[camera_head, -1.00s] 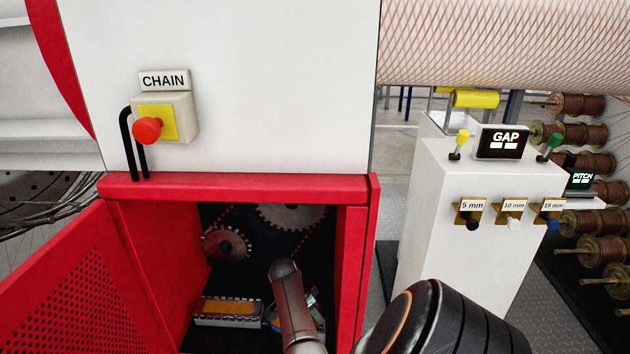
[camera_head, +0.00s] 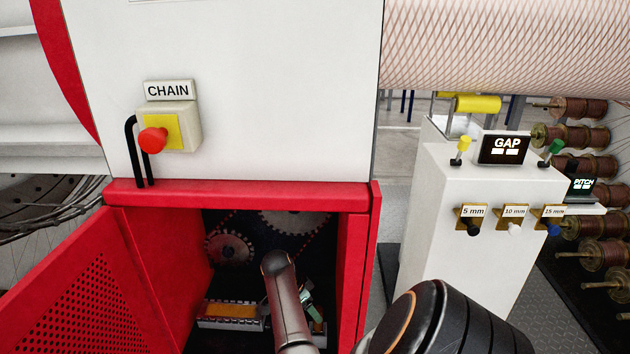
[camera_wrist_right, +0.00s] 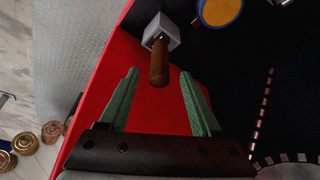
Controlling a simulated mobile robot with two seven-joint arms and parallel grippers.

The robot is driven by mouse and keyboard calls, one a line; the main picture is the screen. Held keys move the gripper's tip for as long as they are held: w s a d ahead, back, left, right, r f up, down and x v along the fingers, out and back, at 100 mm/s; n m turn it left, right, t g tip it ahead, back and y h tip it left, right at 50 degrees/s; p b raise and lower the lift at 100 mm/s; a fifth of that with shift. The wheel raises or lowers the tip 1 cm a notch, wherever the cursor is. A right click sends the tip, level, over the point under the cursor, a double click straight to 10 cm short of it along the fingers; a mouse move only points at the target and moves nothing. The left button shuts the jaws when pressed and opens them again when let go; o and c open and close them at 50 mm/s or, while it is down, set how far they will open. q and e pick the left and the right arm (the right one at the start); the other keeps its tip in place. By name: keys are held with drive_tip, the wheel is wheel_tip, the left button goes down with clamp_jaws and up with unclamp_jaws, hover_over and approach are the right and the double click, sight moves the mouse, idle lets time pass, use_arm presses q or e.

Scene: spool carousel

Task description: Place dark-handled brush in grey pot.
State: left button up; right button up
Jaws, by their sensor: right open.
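In the right wrist view, a dark brown handle (camera_wrist_right: 159,62) points toward me out of a grey, square-sided pot-like piece (camera_wrist_right: 161,30) by the red cabinet wall. I cannot tell whether the handle's lower end is inside this piece or merely against it. My right gripper (camera_wrist_right: 160,74) is open, its two green fingers spread on either side of the handle's near end, with gaps on both sides. In the head view, my right arm reaches into the red cabinet and hides part of its floor. My left gripper is not in view.
A round tin with yellow contents (camera_wrist_right: 220,11) stands close to the pot-like piece. The cabinet (camera_head: 240,196) has a toothed gear (camera_head: 229,250) at the back, a tray with orange-yellow contents (camera_head: 230,312) on its floor and an open red door (camera_head: 85,295) at left.

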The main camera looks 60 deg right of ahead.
drive_tip(key=p+v, duration=0.1)
drive_tip(key=v, duration=0.5)
drive_tip(key=shift+r, duration=0.25)
drive_tip(key=shift+a, duration=0.1)
drive_tip(key=w+a+f+n+t+h, duration=0.1)
drive_tip(key=w+a+f+n+t, duration=0.2)
drive_tip(key=a+n+t, duration=0.35)
drive_tip(key=w+a+f+n+t, duration=0.25)
drive_tip(key=a+n, duration=0.55)
drive_tip(key=n, duration=0.4)
drive_tip(key=s+a+n+t+y, duration=0.1)
drive_tip(key=s+a+n+y, duration=0.3)
drive_tip(key=a, duration=0.8)
drive_tip(key=s+a+n+t+y, duration=0.1)
drive_tip(key=s+a+n+y, duration=0.3)
drive_tip(key=a, duration=0.8)
drive_tip(key=shift+s+a, duration=0.35)
drive_tip(key=shift+s, duration=0.25)
